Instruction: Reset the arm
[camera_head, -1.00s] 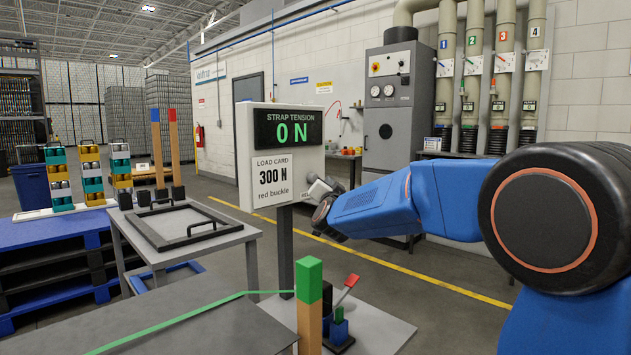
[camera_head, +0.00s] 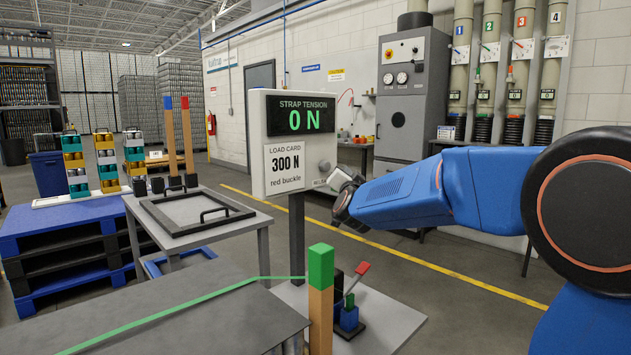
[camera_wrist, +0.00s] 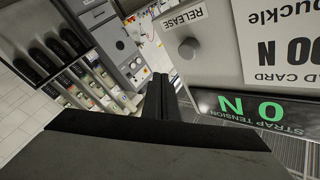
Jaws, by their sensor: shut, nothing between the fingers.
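My gripper (camera_head: 345,190) is in the head view at the end of my blue arm, just right of the strap tension display box (camera_head: 286,140). In the wrist view the gripper's dark fingers (camera_wrist: 161,97) are shut together with nothing between them. The box reads 0 N in green, with a card saying 300 N, red buckle. A round grey knob (camera_wrist: 188,48) marked RELEASE shows on the box in the wrist view, apart from the fingers.
A green-topped post (camera_head: 320,300) with a green strap stands in front, beside a small red-handled buckle device (camera_head: 350,308). A grey table (camera_head: 190,232) with a black frame and a blue pallet stack (camera_head: 70,245) are left. A grey cabinet (camera_head: 403,110) stands behind.

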